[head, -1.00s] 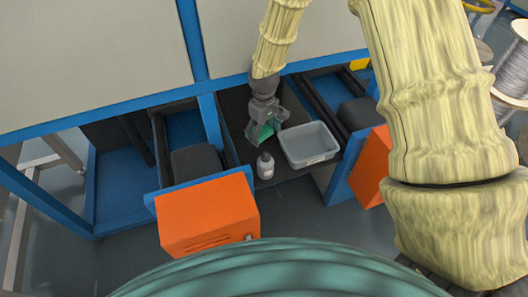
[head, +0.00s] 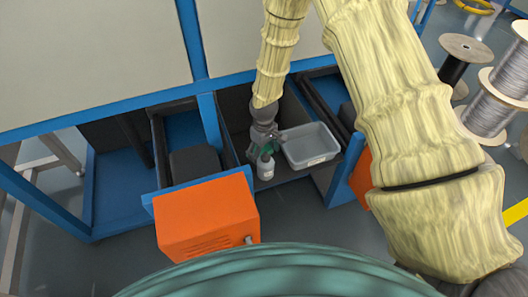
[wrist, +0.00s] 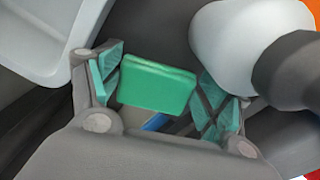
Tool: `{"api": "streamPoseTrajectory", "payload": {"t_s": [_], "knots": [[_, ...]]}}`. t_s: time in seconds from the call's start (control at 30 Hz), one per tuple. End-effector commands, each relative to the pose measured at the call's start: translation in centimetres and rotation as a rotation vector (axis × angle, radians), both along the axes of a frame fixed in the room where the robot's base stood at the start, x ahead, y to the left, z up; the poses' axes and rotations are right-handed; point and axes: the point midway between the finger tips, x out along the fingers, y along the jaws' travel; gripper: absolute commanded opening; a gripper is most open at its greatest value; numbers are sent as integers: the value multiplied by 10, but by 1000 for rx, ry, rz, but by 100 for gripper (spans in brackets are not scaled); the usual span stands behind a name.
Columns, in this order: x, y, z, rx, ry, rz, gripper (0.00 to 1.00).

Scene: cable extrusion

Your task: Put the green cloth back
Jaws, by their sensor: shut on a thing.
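The green cloth (wrist: 157,84) is a small folded block between the two finger pads of my gripper (wrist: 165,92) in the wrist view. My gripper is shut on it. In the head view my gripper (head: 263,146) is low inside the middle bay, just behind the white bottle and left of the grey bin. The cloth is mostly hidden there by the fingers, with only a bit of green showing.
The white bottle (head: 265,170) with a dark cap stands close to my gripper; in the wrist view the bottle (wrist: 245,40) is beside the right finger. The grey bin (head: 313,160) looks empty.

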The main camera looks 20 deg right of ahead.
Motion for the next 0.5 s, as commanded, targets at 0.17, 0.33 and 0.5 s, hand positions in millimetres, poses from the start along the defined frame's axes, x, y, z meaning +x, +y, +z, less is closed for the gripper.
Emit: {"api": "streamPoseTrajectory", "payload": {"t_s": [0.17,0.33,0.5], "knots": [[0,0,0,0,1,0,86],[0,0,0,0,1,0,86],[0,0,1,0,1,0,86]]}}
